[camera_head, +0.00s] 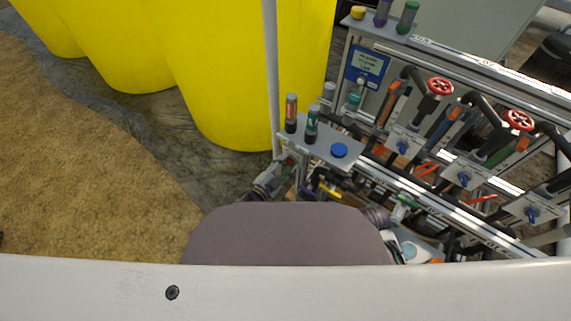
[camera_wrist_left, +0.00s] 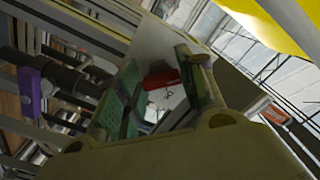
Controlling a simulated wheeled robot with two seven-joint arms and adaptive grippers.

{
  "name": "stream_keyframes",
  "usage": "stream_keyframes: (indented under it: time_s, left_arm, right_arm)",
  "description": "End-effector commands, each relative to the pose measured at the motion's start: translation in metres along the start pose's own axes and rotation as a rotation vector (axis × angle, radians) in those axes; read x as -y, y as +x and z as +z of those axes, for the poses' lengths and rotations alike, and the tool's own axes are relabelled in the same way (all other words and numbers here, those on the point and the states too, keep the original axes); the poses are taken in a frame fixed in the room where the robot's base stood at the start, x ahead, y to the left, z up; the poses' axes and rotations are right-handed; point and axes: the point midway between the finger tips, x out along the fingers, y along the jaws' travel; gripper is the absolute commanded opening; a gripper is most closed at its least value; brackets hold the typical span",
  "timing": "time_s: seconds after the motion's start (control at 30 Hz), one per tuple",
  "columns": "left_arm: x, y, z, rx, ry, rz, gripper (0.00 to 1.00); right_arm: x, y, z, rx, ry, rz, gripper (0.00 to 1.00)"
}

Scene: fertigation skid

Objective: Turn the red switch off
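In the left wrist view, a red switch handle (camera_wrist_left: 161,79) shows on a pale grey plate or box face (camera_wrist_left: 165,97). My left gripper (camera_wrist_left: 163,92) is open, with its two green-padded fingers apart. In the head view, my left gripper (camera_head: 276,178) is small and partly hidden at the near left end of the skid. My right gripper is not seen.
The skid carries red handwheels (camera_head: 438,86), blue valve handles (camera_head: 463,179), pipes and a grey shelf with a blue knob (camera_head: 339,150). A thin upright post (camera_head: 271,75) stands beside it. Large yellow tanks (camera_head: 222,75) stand behind. Open ground (camera_head: 90,170) lies left.

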Motion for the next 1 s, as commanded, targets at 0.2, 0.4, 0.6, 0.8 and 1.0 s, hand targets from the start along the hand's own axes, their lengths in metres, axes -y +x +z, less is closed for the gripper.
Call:
stream_keyframes:
  time_s: [0.2, 0.4, 0.6, 0.8, 1.0]
  left_arm:
    - [0.000, 0.000, 0.000, 0.000, 0.001, 0.000, 0.59]
    - [0.000, 0.000, 0.000, -0.001, 0.001, 0.000, 0.59]
    - [0.000, -0.003, 0.000, -0.001, 0.002, 0.000, 0.59]
    - [-0.001, -0.016, 0.000, 0.000, 0.002, 0.001, 0.59]
    - [-0.001, -0.035, 0.001, 0.001, 0.002, 0.001, 0.59]
  right_arm:
    - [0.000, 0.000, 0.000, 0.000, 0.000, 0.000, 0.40]
    - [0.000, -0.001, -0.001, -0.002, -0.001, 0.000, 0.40]
    - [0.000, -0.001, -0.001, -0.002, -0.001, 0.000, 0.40]
    - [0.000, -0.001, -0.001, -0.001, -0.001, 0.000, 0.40]
    - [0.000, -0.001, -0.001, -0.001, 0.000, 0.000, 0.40]
